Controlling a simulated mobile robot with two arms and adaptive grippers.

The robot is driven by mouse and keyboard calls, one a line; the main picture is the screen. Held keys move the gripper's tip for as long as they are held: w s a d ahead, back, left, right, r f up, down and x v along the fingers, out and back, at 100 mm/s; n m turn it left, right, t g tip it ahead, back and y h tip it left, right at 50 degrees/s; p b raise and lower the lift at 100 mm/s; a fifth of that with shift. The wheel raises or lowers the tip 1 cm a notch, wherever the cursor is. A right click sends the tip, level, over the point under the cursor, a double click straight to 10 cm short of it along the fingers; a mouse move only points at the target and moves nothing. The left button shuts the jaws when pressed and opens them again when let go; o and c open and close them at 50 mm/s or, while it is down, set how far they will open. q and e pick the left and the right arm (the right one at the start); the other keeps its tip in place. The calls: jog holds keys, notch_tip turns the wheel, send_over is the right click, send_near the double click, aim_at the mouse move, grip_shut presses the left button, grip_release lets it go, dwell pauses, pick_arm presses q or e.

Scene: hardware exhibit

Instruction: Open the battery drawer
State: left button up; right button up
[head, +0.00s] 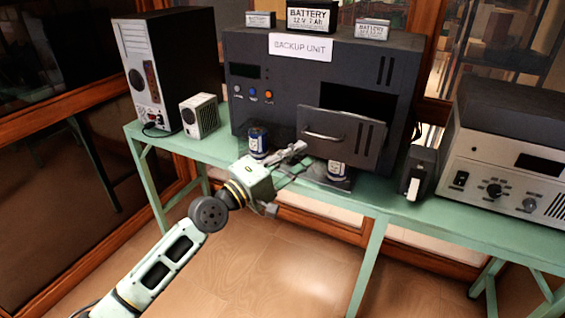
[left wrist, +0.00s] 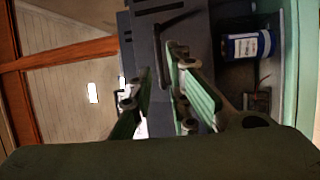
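The backup unit (head: 245,95) is a dark grey box on a green table, with a "BACKUP UNIT" label. Its drawer (head: 362,145) stands out from the front, and a dark opening (head: 352,100) shows above and behind the drawer front. The light metal handle (head: 322,137) is on the left part of the drawer front. My left gripper (head: 296,152) is just below and left of the handle, apart from it. In the left wrist view its fingers (left wrist: 160,85) are spread with nothing clearly held between them. My right gripper is in neither view.
Boxed batteries (head: 311,17) sit on top. A computer tower (head: 168,60) stands left, a power supply (head: 510,160) right. Floor in front is clear.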

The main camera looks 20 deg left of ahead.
pick_arm(q)
jog(key=v, duration=0.5)
jog(key=shift+w, duration=0.1)
dwell(0.3)
